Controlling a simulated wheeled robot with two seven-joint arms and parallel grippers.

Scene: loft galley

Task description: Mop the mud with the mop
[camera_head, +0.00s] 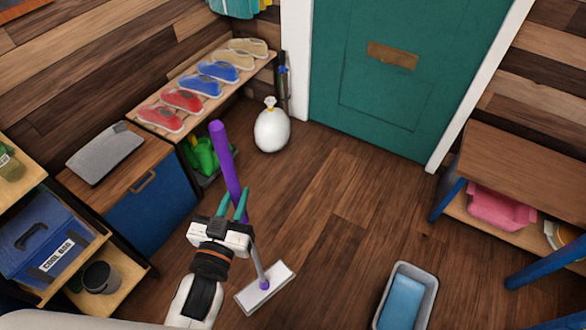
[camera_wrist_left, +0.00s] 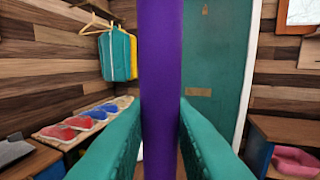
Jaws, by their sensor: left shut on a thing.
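The mop has a purple handle (camera_head: 222,155) that leans slightly, and a flat white head (camera_head: 265,288) that appears to rest on the wooden floor. My left gripper (camera_head: 239,206) has its green fingers shut on the mop handle, partway down its length. In the left wrist view the purple handle (camera_wrist_left: 161,90) stands upright between the two green fingers (camera_wrist_left: 161,130). I cannot make out any mud on the visible floor; the mop head and my arm hide part of it. My right gripper is not in view.
A grey tub (camera_head: 434,290) with blue contents stands on the floor at lower right. A white tied bag (camera_head: 271,130) sits near the green door (camera_head: 400,110). A shoe bench (camera_head: 262,62) and cabinet (camera_head: 150,213) line the left; a wooden bench (camera_head: 530,165) stands right. The middle floor is clear.

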